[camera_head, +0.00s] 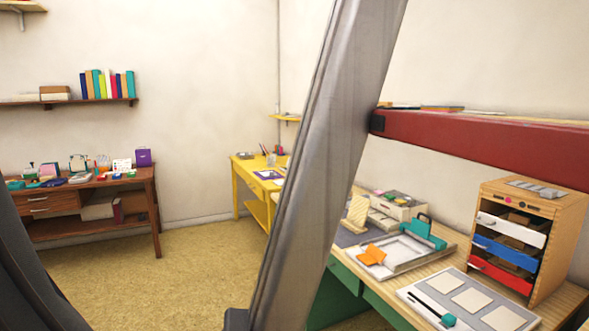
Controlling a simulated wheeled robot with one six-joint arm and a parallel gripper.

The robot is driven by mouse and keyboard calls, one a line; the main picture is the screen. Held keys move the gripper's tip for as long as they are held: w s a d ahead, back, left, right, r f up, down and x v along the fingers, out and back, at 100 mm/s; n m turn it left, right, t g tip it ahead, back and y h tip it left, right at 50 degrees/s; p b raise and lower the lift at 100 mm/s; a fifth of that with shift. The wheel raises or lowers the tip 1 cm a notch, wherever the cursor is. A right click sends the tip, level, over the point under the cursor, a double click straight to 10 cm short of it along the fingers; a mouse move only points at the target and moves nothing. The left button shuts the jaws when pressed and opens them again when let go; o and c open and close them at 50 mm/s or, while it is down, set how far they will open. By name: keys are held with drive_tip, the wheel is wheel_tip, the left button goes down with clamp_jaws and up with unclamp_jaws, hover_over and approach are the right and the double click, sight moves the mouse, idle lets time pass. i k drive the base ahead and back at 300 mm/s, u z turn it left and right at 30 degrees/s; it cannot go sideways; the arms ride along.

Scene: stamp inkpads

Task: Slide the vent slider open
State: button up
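No part is plainly recognisable as the vent slider. A wooden drawer cabinet (556,245) stands at the right on the near desk, with a grey slatted piece (537,188) on its top. In front of it lies a flat white board (508,319) with several pale panels, a thin black bar and a small teal knob (448,320) at the bar's lower right end. I cannot tell whether either part is the slider or how it is set. My gripper is not in view.
A white tray (391,268) with a teal clamp-like piece and orange item lies left of the board on the wooden desk (459,247). A red shelf beam (480,143) runs above. A yellow table (247,177) and a brown desk (66,210) stand farther off. Carpet (170,270) between is clear.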

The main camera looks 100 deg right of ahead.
sight(547, 193)
drive_tip(key=z, duration=5.15)
